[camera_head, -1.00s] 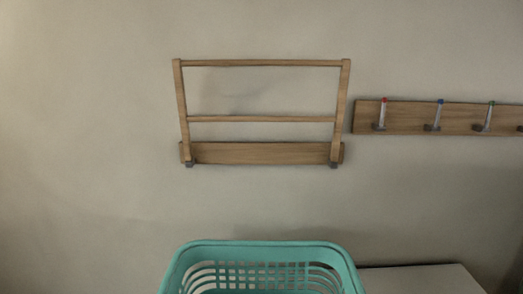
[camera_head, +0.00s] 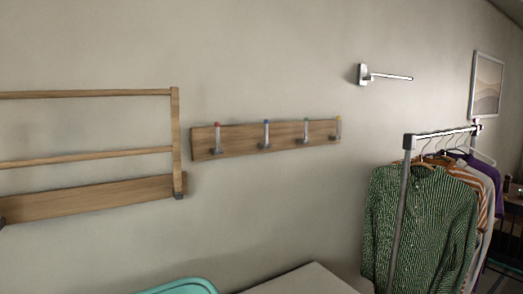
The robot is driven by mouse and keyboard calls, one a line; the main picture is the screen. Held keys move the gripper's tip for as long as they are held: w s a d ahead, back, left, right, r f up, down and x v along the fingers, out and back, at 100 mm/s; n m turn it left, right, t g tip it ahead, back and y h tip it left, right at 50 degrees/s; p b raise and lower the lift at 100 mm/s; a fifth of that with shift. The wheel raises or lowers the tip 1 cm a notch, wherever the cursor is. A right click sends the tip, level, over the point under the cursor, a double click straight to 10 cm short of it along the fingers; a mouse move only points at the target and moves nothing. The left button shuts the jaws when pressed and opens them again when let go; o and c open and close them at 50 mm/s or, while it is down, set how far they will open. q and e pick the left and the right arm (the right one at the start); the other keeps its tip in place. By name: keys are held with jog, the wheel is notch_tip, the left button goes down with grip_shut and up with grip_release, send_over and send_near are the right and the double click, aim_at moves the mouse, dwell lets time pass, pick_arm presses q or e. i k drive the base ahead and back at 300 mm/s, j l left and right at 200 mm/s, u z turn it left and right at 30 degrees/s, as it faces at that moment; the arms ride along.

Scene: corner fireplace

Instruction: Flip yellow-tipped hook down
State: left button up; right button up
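A wooden hook board (camera_head: 235,142) is fixed to the wall in the middle of the head view. It carries a row of hooks, each standing upright against the board. From left to right are a red-tipped hook (camera_head: 217,140), a blue-tipped hook (camera_head: 266,136), a hook with a tip that looks green (camera_head: 306,132), and at the far right end a hook with a yellow-orange tip (camera_head: 338,128). This last one is small in view but appears upright like the others. Neither of my grippers shows in the head view.
A wooden wall rack (camera_head: 90,155) is at the left. Below are a teal basket (camera_head: 185,288) and a pale flat surface (camera_head: 305,282). At right, a garment rack (camera_head: 402,205) holds clothes such as a green shirt (camera_head: 420,220). A metal wall arm (camera_head: 388,76) and a framed picture (camera_head: 486,85) hang above.

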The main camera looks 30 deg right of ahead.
aim_at(338, 128)
jog(key=z, duration=1.55)
jog(key=i+l+u, duration=0.1)
jog(key=u, duration=0.3)
jog(key=l+u, duration=0.15)
jog(key=u, duration=0.25)
jog(key=i+l+u, duration=0.2)
jog(key=l+u, duration=0.15)
jog(key=l, duration=0.8)
jog(key=i+l+u, duration=0.1)
jog(key=l+u, duration=0.3)
jog(key=l, duration=1.8)
